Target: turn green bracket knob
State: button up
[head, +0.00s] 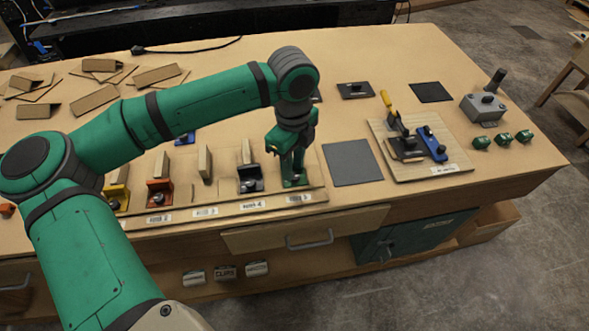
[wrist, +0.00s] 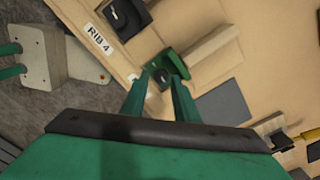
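The green bracket (head: 298,182) stands at the right end of the bracket row, near the table's front edge. It is partly hidden behind my gripper (head: 292,172) in the head view. In the wrist view the green bracket (wrist: 180,61) has a small dark knob (wrist: 162,76) on its near side. My gripper (wrist: 161,80) points down at the bracket. Its two green fingers are apart, with the fingertips on either side of the knob. I cannot tell whether they touch it.
A black bracket (head: 250,179), an orange bracket (head: 159,192) and a yellow bracket (head: 118,197) stand to the left, with wooden pieces behind. A dark grey mat (head: 352,162) lies to the right, then a board (head: 440,172) with a yellow-handled clamp.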

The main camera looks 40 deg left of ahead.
aim_at(295, 178)
jog(key=shift+w+d+f, duration=0.1)
jog(key=shift+d+f, duration=0.1)
jog(key=shift+f, duration=1.05)
jog(key=shift+w, duration=0.1)
jog(key=shift+c, duration=0.7)
grip_shut()
